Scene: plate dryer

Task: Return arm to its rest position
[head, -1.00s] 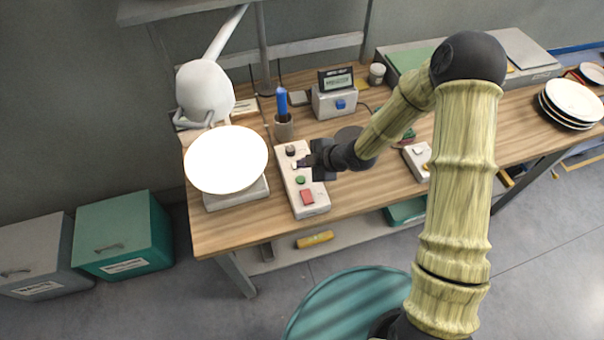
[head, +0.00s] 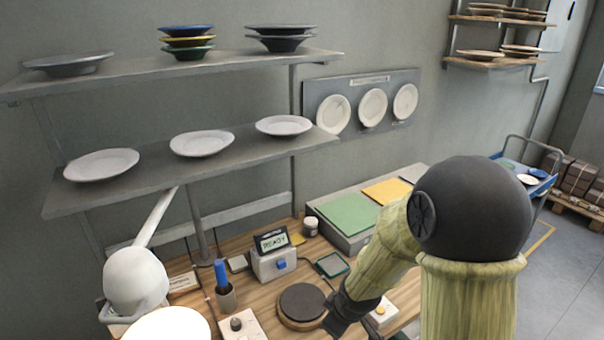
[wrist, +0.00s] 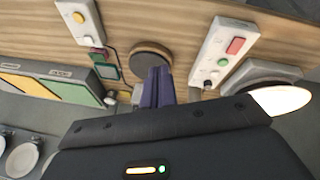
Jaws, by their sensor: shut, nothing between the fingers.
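My gripper shows at the lower middle of the head view (head: 338,322), its fingers partly cut off or hidden there. In the wrist view its two purple-grey fingers (wrist: 158,86) are together and empty, pointing over the wooden bench. A white button box with red and green buttons (wrist: 221,55) lies to their right, apart from them. In the head view only the box's top with a dark knob (head: 242,326) shows. A bright white plate (head: 168,328) is at the bottom left, cut off by the edge. A dark round pad on a wooden base (head: 302,303) lies beside my gripper.
Shelves with plates and bowls (head: 200,142) hang above the bench's left. A grey display unit reading READY (head: 273,263), a cup with a blue-handled tool (head: 225,298) and a panel with green and yellow pads (head: 350,214) stand along the back. A second button box (head: 381,312) lies right.

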